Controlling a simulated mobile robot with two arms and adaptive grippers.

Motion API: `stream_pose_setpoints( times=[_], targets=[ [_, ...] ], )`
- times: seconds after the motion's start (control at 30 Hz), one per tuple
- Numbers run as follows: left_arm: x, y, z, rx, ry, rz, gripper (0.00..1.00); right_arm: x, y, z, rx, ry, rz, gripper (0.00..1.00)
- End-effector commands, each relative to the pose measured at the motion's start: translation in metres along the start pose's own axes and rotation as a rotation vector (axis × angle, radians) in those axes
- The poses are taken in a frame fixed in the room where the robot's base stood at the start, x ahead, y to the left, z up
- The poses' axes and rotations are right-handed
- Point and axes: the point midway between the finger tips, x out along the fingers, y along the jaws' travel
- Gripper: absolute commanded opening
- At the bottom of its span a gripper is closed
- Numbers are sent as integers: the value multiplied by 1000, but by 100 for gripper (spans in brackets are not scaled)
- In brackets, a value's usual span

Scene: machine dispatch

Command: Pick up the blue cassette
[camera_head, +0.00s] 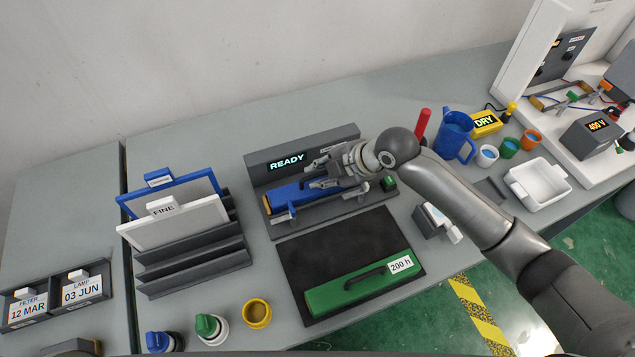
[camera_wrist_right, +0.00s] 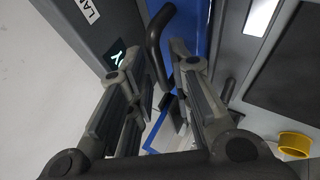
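The blue cassette (camera_head: 287,197) lies in a grey dock (camera_head: 322,213) whose display reads READY. Its black handle (camera_wrist_right: 157,35) shows in the wrist view, with the blue body (camera_wrist_right: 188,20) beside it. My right gripper (camera_head: 318,176) is over the cassette and covers part of it in the head view. In the wrist view the right gripper (camera_wrist_right: 156,62) has its fingers apart, with the handle between them. I cannot tell whether the fingers touch the handle.
A green cassette (camera_head: 340,288) labelled 200 h lies on a black mat (camera_head: 300,250) in front of the dock. A rack (camera_head: 190,262) with framed panels stands at left. A yellow cup (camera_head: 257,314) stands near the front. A blue mug (camera_head: 455,135) and white tray (camera_head: 540,185) are at right.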

Motion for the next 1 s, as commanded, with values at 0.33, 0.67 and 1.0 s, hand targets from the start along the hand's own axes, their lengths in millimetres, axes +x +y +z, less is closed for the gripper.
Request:
stream_pose_setpoints(
  times=[0.33,0.67,1.0],
  targets=[
    [-1,-2,-2,0,2,-2,40,5,0,0,0,-1,0,16],
    [-1,-2,-2,-1,3,-3,40,5,0,0,0,-1,0,0],
    [-1,-2,-2,-1,3,-3,40,4,1,0,-1,0,3,0]
  ],
)
